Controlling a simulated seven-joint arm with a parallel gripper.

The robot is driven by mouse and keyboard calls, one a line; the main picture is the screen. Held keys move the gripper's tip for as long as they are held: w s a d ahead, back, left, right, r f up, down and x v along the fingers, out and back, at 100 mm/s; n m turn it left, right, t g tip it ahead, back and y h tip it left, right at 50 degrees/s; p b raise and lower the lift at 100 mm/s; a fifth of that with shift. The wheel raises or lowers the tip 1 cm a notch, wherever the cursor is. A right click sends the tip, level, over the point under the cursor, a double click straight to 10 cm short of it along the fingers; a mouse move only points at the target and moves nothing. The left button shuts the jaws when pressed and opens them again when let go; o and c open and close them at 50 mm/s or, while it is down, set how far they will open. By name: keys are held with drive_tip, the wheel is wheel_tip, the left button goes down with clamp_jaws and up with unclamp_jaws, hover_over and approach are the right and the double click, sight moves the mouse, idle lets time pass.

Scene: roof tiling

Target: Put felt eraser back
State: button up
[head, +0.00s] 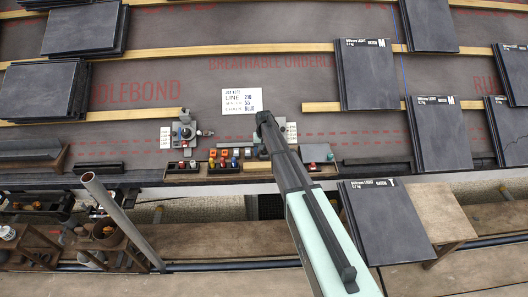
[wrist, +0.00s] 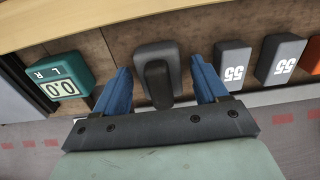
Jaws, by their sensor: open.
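A dark grey block with a raised rounded grip (wrist: 157,52), which looks like the felt eraser, sits in a wooden-floored tray in the wrist view. My gripper (wrist: 160,68) is open, with one blue finger on each side of this block. Gaps show between the fingers and the block, and I cannot tell whether it is touched lower down. In the head view my arm (head: 290,165) reaches over the tray row and hides the fingertips and the block.
A teal box reading 0.0 (wrist: 58,84) stands left of my fingers. Grey blocks marked 55 (wrist: 233,66) and an orange block (wrist: 312,55) stand close on the right. A lettered card (head: 241,101) and slate stacks (head: 367,75) lie on the roof.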

wheel_tip(320, 180, up, 12)
drive_tip(key=shift+r, duration=0.15)
idle(0.4)
idle(0.4)
drive_tip(key=s+d+f+g, duration=0.2)
drive_tip(key=s+f, duration=0.6)
drive_tip(key=s, duration=1.3)
drive_tip(key=s+d+f+g, duration=0.2)
drive_tip(key=s+d+f, duration=0.4)
drive_tip(key=s, duration=1.5)
drive_tip(key=s+d+f+g, duration=0.2)
drive_tip(key=s+d+f, duration=0.2)
drive_tip(key=s+f, duration=0.7)
drive_tip(key=s, duration=1)
drive_tip(key=shift+s+f+g, duration=0.15)
drive_tip(key=shift+s+g, duration=0.2)
drive_tip(key=shift+g, duration=0.05)
